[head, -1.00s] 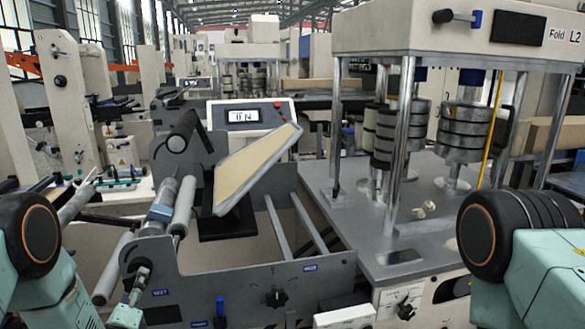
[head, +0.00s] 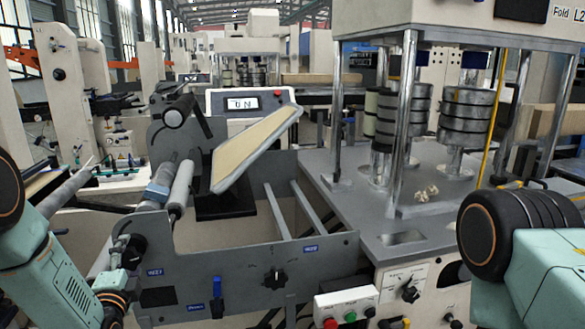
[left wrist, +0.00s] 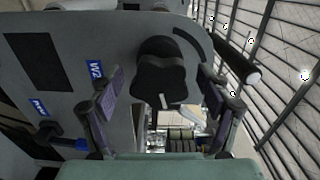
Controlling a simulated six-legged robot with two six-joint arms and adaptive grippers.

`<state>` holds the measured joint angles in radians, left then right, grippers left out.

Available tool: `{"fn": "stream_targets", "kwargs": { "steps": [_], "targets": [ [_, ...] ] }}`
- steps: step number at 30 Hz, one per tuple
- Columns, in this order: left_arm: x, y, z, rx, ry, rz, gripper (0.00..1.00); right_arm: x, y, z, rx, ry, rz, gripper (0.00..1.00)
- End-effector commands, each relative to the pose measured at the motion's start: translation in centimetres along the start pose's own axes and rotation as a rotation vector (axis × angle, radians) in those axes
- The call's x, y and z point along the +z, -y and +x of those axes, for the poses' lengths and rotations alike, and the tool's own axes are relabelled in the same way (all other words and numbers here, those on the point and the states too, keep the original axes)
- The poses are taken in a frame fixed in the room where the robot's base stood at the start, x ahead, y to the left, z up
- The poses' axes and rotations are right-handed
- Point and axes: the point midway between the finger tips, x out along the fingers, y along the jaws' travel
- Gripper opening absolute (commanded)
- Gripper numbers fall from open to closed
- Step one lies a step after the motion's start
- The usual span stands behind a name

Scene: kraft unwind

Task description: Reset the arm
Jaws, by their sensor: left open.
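My left gripper (head: 125,255) is by the left end of the grey unwind frame (head: 235,285). In the left wrist view its two fingers (left wrist: 158,75) stand apart, on either side of a black knob (left wrist: 158,80) on a grey plate (left wrist: 60,75). The fingers look apart from the knob, though exact contact cannot be told. A dark lever with a pale tip (left wrist: 240,68) stretches from the plate to the right. In the head view a black roller arm (head: 180,112) stands above the frame's left side. My right gripper is out of view.
A tilted cream panel (head: 250,150) stands behind the frame, before a display box (head: 243,104). A press with steel columns and grey rolls (head: 466,115) is on the right. Buttons (head: 350,315) and a dial (head: 274,280) are at the front. Grey rollers (head: 180,188) lie near my left arm.

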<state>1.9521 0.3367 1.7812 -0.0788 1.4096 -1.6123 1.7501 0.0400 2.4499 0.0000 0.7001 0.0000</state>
Motion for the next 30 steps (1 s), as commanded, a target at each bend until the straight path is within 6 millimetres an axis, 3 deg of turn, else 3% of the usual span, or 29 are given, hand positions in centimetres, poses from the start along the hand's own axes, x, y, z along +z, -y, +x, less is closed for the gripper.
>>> {"fn": "stream_targets", "kwargs": {
  "steps": [15,30],
  "targets": [
    [0.0,-0.2,0.0,-0.001,-0.001,-0.421,0.77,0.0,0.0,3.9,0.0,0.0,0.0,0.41],
    [0.0,0.0,0.0,-0.001,0.0,-0.497,0.77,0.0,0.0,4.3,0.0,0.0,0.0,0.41]
  ]
}}
